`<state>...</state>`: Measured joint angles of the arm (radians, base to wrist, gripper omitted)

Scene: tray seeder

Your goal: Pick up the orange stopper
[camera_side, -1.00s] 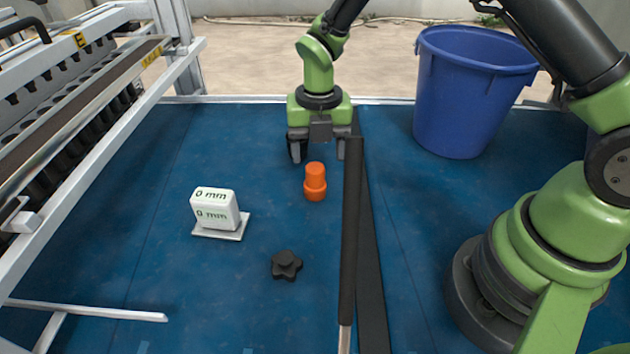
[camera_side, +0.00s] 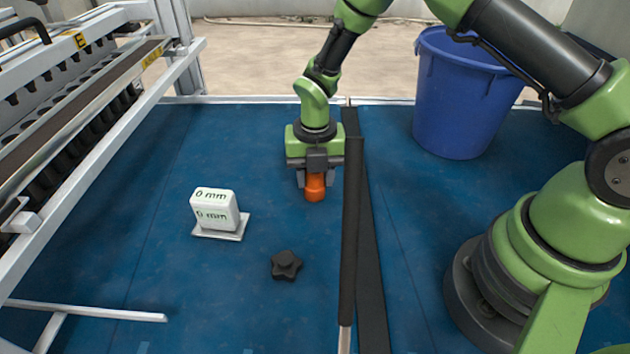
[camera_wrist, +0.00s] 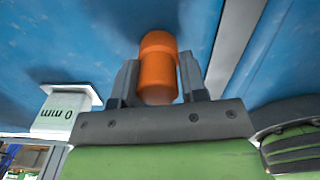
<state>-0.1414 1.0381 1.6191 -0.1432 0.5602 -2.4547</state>
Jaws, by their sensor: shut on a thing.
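The orange stopper (camera_side: 315,189) stands upright on the blue surface, its top part hidden behind my gripper in the side view. My gripper (camera_side: 315,180) is lowered over it, with one finger on each side. In the wrist view the stopper (camera_wrist: 157,70) sits between the two fingers of my gripper (camera_wrist: 160,82), which are shut on it. I cannot see any gap between the stopper's base and the surface.
A white block marked "0 mm" (camera_side: 215,211) stands on a small plate to the left. A black star knob (camera_side: 286,265) lies in front. A black bar (camera_side: 351,230) runs close to the right of my gripper. A blue bin (camera_side: 465,95) stands behind right.

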